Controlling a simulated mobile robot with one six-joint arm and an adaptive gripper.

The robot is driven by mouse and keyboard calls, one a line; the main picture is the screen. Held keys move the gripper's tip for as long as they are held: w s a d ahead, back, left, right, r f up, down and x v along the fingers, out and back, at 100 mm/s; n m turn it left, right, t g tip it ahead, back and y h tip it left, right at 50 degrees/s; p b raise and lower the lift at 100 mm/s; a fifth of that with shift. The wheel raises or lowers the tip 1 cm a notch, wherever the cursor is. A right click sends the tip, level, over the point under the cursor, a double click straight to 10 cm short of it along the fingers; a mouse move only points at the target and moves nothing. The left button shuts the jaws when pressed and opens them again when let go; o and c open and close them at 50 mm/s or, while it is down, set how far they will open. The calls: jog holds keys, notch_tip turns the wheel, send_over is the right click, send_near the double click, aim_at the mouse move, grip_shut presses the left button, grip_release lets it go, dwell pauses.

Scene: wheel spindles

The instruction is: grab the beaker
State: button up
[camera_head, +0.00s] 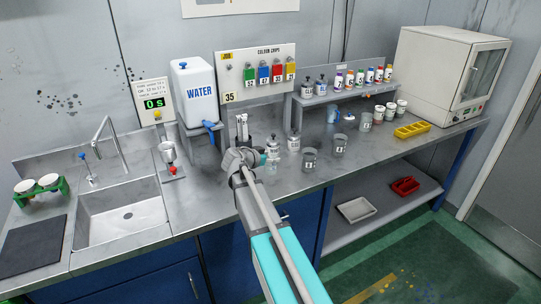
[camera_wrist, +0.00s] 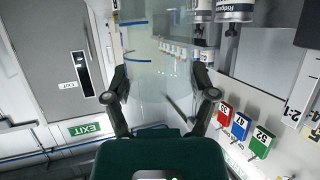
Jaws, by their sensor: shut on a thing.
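My gripper (camera_wrist: 160,78) has one dark finger on each side of a large clear glass vessel, which looks like the beaker (camera_wrist: 158,50). Faint blue marks show on its wall, and the background shows through it. The fingers are closed against its sides. In the head view, my gripper (camera_head: 241,158) is over the counter in front of the colour-chip board; my arm and gripper hide most of what it holds there.
The steel counter (camera_head: 200,200) holds small bottles (camera_head: 293,141) close to my gripper, dark labelled cups (camera_head: 340,146) to the right and a yellow tray (camera_head: 412,130). The sink (camera_head: 122,215) is at left. A white oven (camera_head: 450,72) stands at right. A shelf (camera_head: 345,96) carries several bottles.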

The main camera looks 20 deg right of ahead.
jog(key=s+a+r+p, duration=0.6)
jog(key=s+r, duration=0.1)
jog(key=s, duration=0.2)
jog(key=shift+s+a, duration=0.2)
jog(key=shift+a, duration=0.2)
